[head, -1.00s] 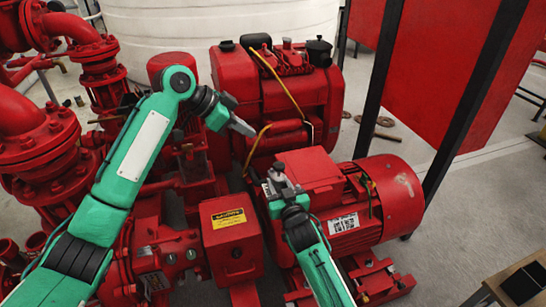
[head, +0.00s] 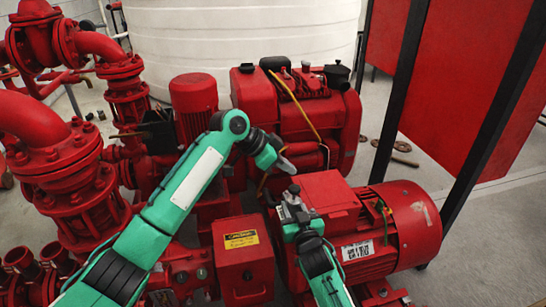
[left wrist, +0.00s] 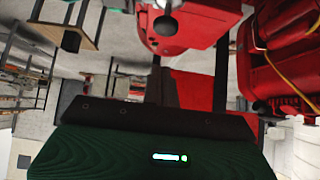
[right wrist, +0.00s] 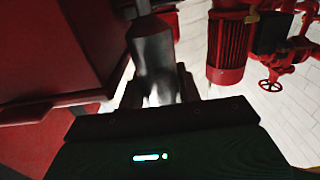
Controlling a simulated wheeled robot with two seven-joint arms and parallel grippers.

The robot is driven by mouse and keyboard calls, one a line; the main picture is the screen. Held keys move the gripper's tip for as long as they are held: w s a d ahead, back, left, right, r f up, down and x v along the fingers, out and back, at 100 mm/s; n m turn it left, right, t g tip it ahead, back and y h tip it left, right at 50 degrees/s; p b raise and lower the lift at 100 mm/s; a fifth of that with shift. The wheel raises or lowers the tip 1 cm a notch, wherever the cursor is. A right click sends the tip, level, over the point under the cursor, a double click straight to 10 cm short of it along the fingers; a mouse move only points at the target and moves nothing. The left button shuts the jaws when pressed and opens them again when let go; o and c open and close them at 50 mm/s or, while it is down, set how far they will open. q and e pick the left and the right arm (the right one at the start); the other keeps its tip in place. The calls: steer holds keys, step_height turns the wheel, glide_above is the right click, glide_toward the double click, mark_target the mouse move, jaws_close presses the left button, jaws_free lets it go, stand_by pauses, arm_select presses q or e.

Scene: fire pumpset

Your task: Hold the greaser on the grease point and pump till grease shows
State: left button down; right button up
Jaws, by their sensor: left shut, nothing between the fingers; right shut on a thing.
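My right gripper (head: 293,208) is at the left edge of the red motor's (head: 405,225) top box. It is shut on a grey metal cylinder, which I take to be the greaser (right wrist: 153,55); in the right wrist view it stands up between the fingers. In the head view only a small grey part shows above the gripper. My left gripper (head: 284,164) is shut and empty, just above and behind the right one, between the motor and the red engine (head: 255,100). I cannot make out the grease point or any grease.
A red box with a yellow warning label (head: 241,240) stands left of the right gripper. Red pipes and flanges (head: 75,170) fill the left side. A yellow hose (head: 300,105) hangs on the engine. Black posts (head: 400,90) stand behind the motor.

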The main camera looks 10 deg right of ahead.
mark_target(299, 187)
arm_select(q)
steer(key=f, duration=0.4)
steer(key=shift+d+f, duration=0.4)
steer(key=shift+f, duration=1.6)
steer(key=shift+r, duration=0.1)
step_height(299, 187, up, 4)
steer(key=v, duration=1)
steer(key=shift+r, duration=0.15)
